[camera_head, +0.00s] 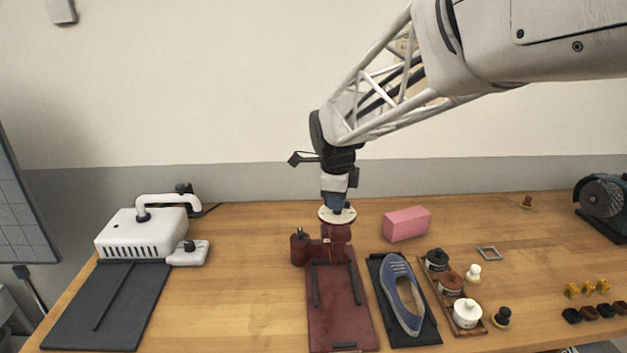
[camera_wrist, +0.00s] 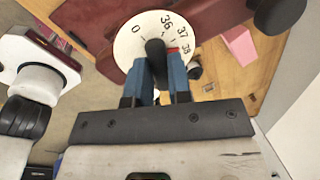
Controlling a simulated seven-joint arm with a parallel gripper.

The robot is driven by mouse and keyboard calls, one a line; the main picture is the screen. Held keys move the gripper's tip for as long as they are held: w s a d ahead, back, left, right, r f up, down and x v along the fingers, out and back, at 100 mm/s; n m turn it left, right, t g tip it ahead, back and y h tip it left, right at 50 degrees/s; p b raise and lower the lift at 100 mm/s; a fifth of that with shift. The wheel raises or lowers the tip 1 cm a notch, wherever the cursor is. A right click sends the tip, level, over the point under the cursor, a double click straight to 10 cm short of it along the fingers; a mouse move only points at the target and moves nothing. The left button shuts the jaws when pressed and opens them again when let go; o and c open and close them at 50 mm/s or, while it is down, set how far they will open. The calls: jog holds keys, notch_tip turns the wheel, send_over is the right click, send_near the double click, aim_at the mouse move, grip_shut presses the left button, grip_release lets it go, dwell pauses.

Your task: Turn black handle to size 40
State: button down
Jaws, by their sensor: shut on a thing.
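A white round dial (camera_head: 325,215) sits on top of the dark red device (camera_head: 336,233) in the middle of the table. In the wrist view the dial (camera_wrist: 128,42) shows the numbers 0, 36, 37 and 38, with a red mark near its right edge. The black handle (camera_wrist: 154,47) stands at the dial's centre. My gripper (camera_wrist: 168,75), with blue fingers, is shut on the handle from above; the head view also shows my gripper (camera_head: 337,200) over the dial. The fingers hide the lower part of the dial, and no 40 is visible.
A white machine (camera_head: 140,234) with a dark plate stands at the left. Right of the red device are a pink block (camera_head: 407,223), a shoe form (camera_head: 402,290) on a black base, and several small pots on a wooden tray (camera_head: 447,297). A grinder (camera_head: 604,200) stands far right.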

jog(key=m, duration=0.4)
jog(key=shift+w+m+h, duration=0.1)
jog(key=shift+m+h, duration=0.2)
jog(key=shift+h, duration=0.1)
jog(key=m+g, duration=0.1)
jog(key=m, duration=0.3)
jog(key=shift+w+m+h, duration=0.1)
jog(key=shift+m+h, duration=0.2)
jog(key=c, duration=1.1)
grip_release()
jog(key=shift+o, duration=0.2)
jog(key=shift+a+r, duration=0.1)
jog(key=shift+r, duration=0.05)
jog(key=v, duration=0.7)
jog(key=shift+r, duration=0.25)
